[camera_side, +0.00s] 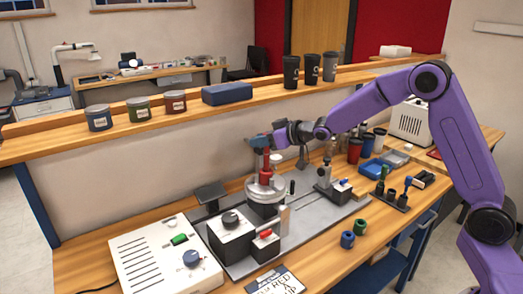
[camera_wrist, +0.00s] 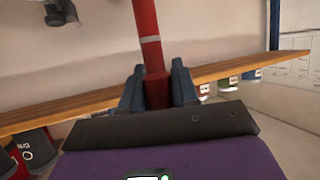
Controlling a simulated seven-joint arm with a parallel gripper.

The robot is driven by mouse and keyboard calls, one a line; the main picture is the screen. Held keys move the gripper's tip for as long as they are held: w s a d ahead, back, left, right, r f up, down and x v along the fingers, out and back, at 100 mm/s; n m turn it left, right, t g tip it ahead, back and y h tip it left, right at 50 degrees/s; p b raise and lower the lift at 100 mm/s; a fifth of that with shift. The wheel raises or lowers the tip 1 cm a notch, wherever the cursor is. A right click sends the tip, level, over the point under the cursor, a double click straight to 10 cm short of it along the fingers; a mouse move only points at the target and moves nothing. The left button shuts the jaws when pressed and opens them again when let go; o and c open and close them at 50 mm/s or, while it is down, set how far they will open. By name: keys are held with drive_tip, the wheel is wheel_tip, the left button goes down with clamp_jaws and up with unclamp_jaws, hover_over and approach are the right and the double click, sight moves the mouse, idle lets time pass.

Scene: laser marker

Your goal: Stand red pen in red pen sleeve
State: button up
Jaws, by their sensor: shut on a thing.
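My gripper (camera_side: 264,142) is above the round metal fixture (camera_side: 266,190) in the middle of the bench in the side view. It is shut on the red pen. In the wrist view the red pen (camera_wrist: 146,22), with a pale band around it, runs between the two blue fingers of my gripper (camera_wrist: 157,88). In the side view the red pen (camera_side: 265,162) looks about upright, below the fingers and over the fixture. I cannot make out the red pen sleeve separately from the pen, nor whether the pen's lower end touches anything.
A grey base plate (camera_side: 334,211) carries the fixture and a black-and-white control box (camera_side: 231,236). A white unit (camera_side: 165,262) stands at front left. Green and blue rings (camera_side: 348,239) lie on the bench front. A pen rack (camera_side: 391,199) and blue tray (camera_side: 372,168) are right.

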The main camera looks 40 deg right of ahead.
drive_tip(key=shift+w+f, duration=0.15)
drive_tip(key=shift+f, duration=1.5)
drive_tip(key=shift+f, duration=0.15)
drive_tip(key=o, duration=1)
